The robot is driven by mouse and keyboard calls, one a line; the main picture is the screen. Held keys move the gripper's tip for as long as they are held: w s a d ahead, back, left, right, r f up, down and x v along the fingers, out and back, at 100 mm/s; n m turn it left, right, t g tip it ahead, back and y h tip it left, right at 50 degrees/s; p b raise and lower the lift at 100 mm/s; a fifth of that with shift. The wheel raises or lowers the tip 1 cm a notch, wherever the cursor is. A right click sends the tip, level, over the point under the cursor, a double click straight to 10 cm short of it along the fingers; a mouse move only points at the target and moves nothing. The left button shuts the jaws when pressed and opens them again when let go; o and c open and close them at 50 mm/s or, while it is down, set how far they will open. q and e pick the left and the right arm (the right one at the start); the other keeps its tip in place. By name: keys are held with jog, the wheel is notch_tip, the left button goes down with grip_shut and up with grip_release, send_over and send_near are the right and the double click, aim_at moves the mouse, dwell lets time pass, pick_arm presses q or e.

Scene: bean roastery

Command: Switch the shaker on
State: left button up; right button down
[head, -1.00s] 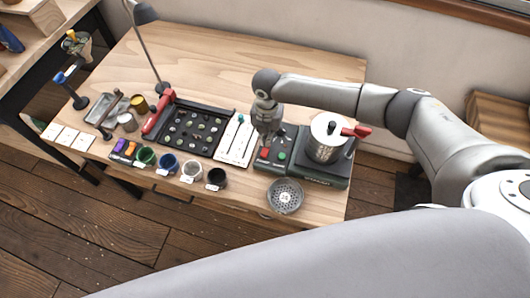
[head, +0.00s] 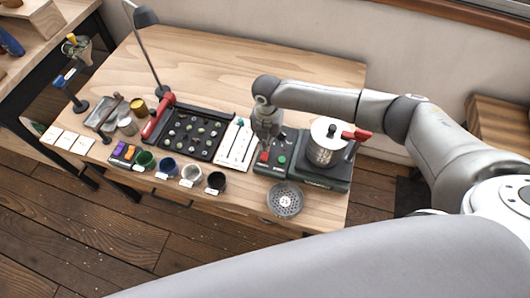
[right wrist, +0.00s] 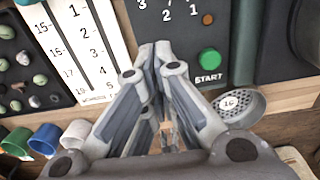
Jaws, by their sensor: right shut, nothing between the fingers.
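The shaker (head: 340,181) is a dark green base at the right of the table, with a metal pot (head: 326,152) with a red handle on it. Left of it is a dark control box (head: 268,170) with a red switch (head: 264,157) and a green button (head: 282,160). In the right wrist view the green button (right wrist: 209,59) is labelled START, with a small orange-brown round part (right wrist: 208,19) above it. My right gripper (head: 265,144) is shut and empty, pointing down just over the red switch. In the wrist view its fingers (right wrist: 157,55) hide the switch; contact cannot be told. My left gripper is out of view.
A white numbered card (head: 236,145) and a dark bean tray (head: 190,135) lie left of the control box. A round perforated dish (head: 285,199) is in front of it. Several small cups (head: 191,173) line the front edge. The back of the table is clear.

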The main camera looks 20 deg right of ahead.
dwell(0.5)
jog(key=shift+f, duration=0.35)
jog(key=shift+f+b, duration=0.95)
jog(key=shift+f, duration=0.1)
dwell(0.4)
jog(key=shift+s+r, duration=0.1)
jog(key=shift+r+p, duration=0.65)
jog(key=shift+p, duration=0.15)
notch_tip(320, 180, up, 6)
jog(key=p, duration=0.5)
jog(key=shift+f, duration=0.15)
